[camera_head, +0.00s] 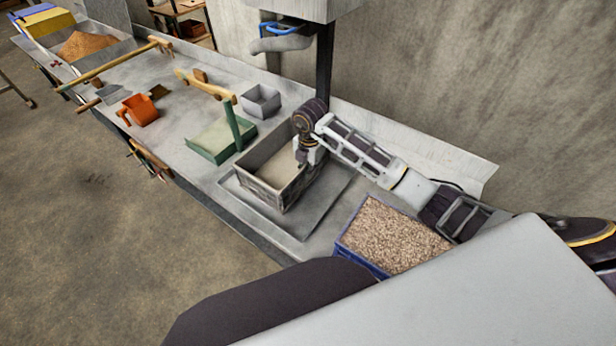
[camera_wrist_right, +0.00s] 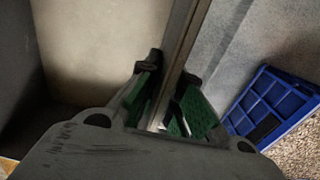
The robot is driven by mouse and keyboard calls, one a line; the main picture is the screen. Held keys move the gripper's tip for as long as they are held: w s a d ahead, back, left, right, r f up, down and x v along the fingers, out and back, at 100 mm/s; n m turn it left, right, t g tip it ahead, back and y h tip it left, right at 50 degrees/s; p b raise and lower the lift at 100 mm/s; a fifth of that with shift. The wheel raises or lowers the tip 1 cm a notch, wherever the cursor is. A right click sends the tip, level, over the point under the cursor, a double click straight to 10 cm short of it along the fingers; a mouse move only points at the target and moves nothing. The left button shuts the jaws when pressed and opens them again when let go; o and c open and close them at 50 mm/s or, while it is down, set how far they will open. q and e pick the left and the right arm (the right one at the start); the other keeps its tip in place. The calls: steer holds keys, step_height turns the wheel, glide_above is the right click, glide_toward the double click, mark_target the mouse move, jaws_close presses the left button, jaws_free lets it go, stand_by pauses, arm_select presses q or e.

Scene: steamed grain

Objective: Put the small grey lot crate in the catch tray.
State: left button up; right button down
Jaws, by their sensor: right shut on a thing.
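A grey open crate (camera_head: 262,191) with a pale inside is over the flat grey tray (camera_head: 325,204) on the bench. It looks upright and low; I cannot tell if its base fully touches the tray. My right gripper (camera_head: 308,160) is at its right wall. In the right wrist view my right gripper (camera_wrist_right: 171,72) is shut on that wall's rim (camera_wrist_right: 184,30), one finger on each side. A smaller grey box (camera_head: 261,103) stands apart, farther along the bench. My left gripper is not in view.
A green tray (camera_head: 200,151) with an upright green post stands left of the crate. A blue crate of grain (camera_head: 362,262) is at the near right. An orange jug (camera_head: 141,109) and wooden tools lie farther left. The wall closes the bench's back.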

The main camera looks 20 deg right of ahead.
mark_target(308, 185)
steer(key=shift+r, duration=0.1)
steer(key=shift+f, duration=2)
steer(key=c, duration=1.6)
jaws_free()
steer(key=shift+s+r+b, duration=0.15)
steer(key=shift+r+b, duration=0.15)
steer(key=shift+r, duration=5.8)
